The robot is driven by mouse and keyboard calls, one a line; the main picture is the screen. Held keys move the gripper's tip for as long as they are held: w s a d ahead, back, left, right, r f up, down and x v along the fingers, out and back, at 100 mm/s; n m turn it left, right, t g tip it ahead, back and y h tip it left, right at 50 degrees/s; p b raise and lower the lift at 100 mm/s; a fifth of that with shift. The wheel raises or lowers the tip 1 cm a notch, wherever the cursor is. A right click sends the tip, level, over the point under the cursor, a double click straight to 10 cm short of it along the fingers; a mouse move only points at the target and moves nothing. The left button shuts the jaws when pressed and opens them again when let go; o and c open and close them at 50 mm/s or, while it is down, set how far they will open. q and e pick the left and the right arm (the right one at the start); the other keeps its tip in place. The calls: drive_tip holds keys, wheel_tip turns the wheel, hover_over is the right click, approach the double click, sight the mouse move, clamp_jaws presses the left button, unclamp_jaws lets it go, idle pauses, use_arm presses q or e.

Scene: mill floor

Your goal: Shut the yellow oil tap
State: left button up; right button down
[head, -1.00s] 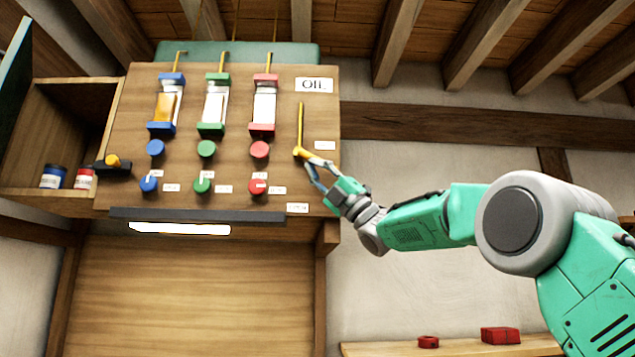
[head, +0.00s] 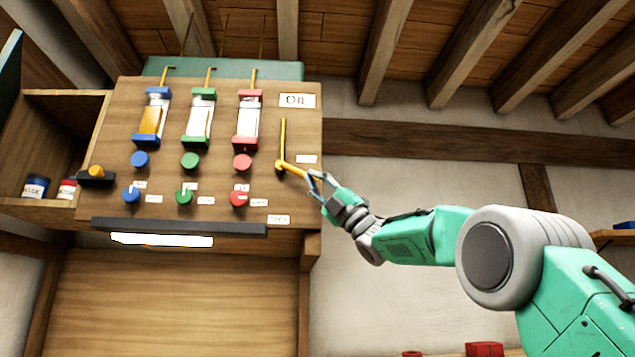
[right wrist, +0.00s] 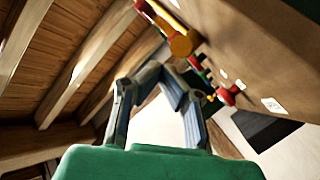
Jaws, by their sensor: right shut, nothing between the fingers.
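The yellow oil tap (head: 290,169) is on the right side of the wooden panel. Its short lever slants right and down from a pivot, below a thin upright yellow bar (head: 283,138). My right gripper (head: 315,180) is shut and empty, with its fingertips at the lever's outer end. In the right wrist view yellow parts (right wrist: 182,43) show just beyond the shut fingertips (right wrist: 163,76); I cannot tell whether they touch. My left gripper is not in view.
The wooden panel (head: 108,115) carries blue, green and red gauges and several knobs. A dark ledge (head: 180,227) runs along its lower edge. An open cupboard (head: 45,100) with small tins is at left. The wall right of the panel is free.

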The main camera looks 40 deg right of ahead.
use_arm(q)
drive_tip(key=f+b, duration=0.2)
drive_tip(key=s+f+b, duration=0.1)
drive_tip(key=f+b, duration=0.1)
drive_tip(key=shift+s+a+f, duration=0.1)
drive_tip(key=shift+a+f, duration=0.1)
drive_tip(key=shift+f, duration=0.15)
use_arm(e)
drive_tip(key=s+d+f, duration=0.3)
drive_tip(key=s+d, duration=0.2)
drive_tip(key=s, duration=0.3)
drive_tip(key=shift+s+d+f, duration=0.2)
drive_tip(key=shift+s+d, duration=0.15)
drive_tip(key=shift+s, duration=0.1)
